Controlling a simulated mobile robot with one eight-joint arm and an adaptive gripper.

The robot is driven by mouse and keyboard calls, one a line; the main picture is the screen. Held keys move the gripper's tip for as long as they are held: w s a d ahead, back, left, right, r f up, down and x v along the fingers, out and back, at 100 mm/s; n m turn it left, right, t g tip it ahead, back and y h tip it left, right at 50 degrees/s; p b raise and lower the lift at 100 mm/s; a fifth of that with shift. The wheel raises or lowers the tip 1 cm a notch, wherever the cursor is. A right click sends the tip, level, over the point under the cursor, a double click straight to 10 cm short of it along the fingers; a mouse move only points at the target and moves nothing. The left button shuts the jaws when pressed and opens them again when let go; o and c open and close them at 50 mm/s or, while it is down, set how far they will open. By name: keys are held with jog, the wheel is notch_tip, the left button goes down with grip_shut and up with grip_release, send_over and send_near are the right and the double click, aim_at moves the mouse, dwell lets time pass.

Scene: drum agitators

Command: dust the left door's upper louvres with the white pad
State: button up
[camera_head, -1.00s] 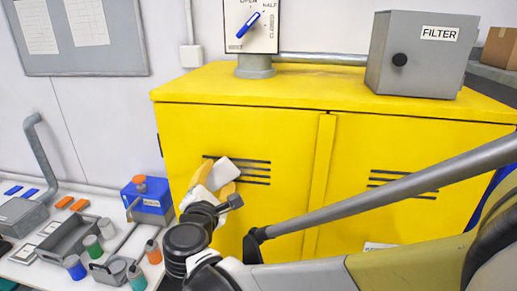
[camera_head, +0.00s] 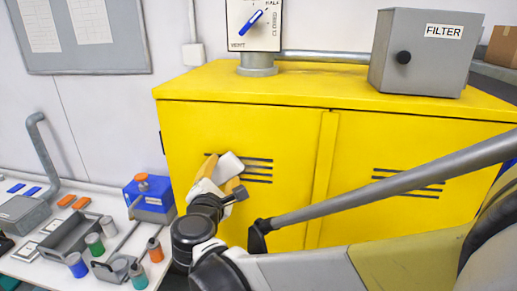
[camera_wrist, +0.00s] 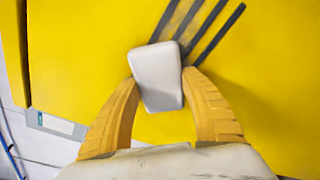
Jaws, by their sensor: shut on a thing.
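The white pad (camera_head: 230,163) is held between the yellow fingers of my gripper (camera_head: 219,175). In the wrist view the pad (camera_wrist: 157,77) sits between the two fingertips of my gripper (camera_wrist: 160,82), in front of the door. The upper louvres (camera_head: 245,169) are dark horizontal slots on the yellow left door (camera_head: 285,150). The pad is at the left end of these louvres and covers part of them. In the wrist view the louvres (camera_wrist: 205,30) run from beside the pad to the upper right. I cannot tell whether the pad touches the door.
The right door has its own louvres (camera_head: 410,183). A grey FILTER box (camera_head: 418,55) and a lever panel (camera_head: 253,25) stand on the cabinet top (camera_head: 310,78). A blue box (camera_head: 150,200), a grey tray (camera_head: 72,236) and several small cans crowd the bench at left.

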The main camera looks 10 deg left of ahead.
aim_at(237, 173)
jog(key=shift+s+d, duration=0.15)
jog(key=shift+d, duration=0.85)
jog(key=shift+s+d, duration=0.1)
jog(key=shift+d, duration=0.85)
jog(key=shift+s+d+b, duration=0.15)
jog(key=shift+d+b, duration=0.2)
jog(key=shift+d, duration=3.4)
jog(key=shift+w+a+b, duration=0.2)
jog(key=shift+a+b, duration=0.55)
jog(key=shift+a, duration=2.2)
jog(key=shift+w+a+b, duration=0.2)
jog(key=shift+a+b, duration=0.5)
jog(key=shift+a, duration=2.2)
jog(key=s, duration=0.6)
jog(key=shift+a, duration=0.15)
jog(key=s, duration=0.3)
jog(key=shift+a, duration=0.15)
